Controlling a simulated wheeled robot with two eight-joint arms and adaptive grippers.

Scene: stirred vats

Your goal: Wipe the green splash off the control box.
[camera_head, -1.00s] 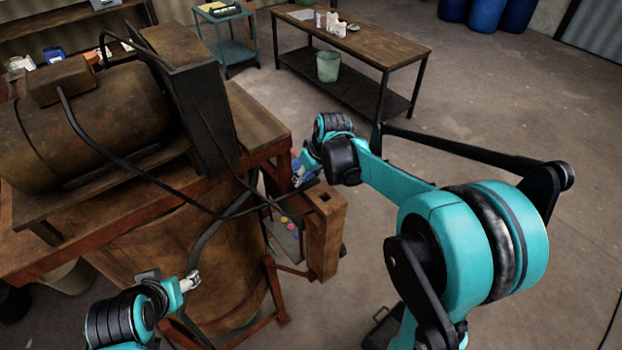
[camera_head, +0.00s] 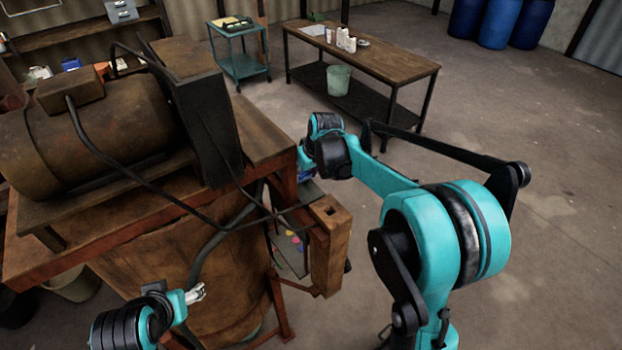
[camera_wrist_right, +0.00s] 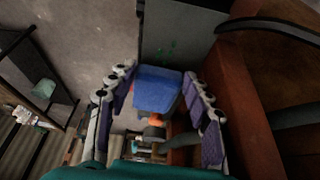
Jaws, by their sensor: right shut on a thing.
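The control box (camera_head: 289,252), dark grey with several coloured buttons, is mounted beside the rusty vat frame in the head view. In the right wrist view, a grey face of the box (camera_wrist_right: 185,30) bears a small green splash (camera_wrist_right: 168,50). My right gripper (camera_wrist_right: 158,95) is shut on a blue block-like wiper (camera_wrist_right: 157,88), held just short of the splash in the picture; I cannot tell whether it touches the box. In the head view my right gripper (camera_head: 305,168) is mostly hidden by its wrist. My left gripper (camera_head: 198,293) is in front of the vat, its fingers too small to judge.
The vat (camera_head: 185,270) and its rusty frame (camera_head: 285,185) stand close on the left, with a wooden-looking post (camera_head: 330,250) beside the box. Black cables (camera_head: 135,180) hang across. A work table (camera_head: 385,60) and blue barrels (camera_head: 500,22) are farther back. The floor at right is clear.

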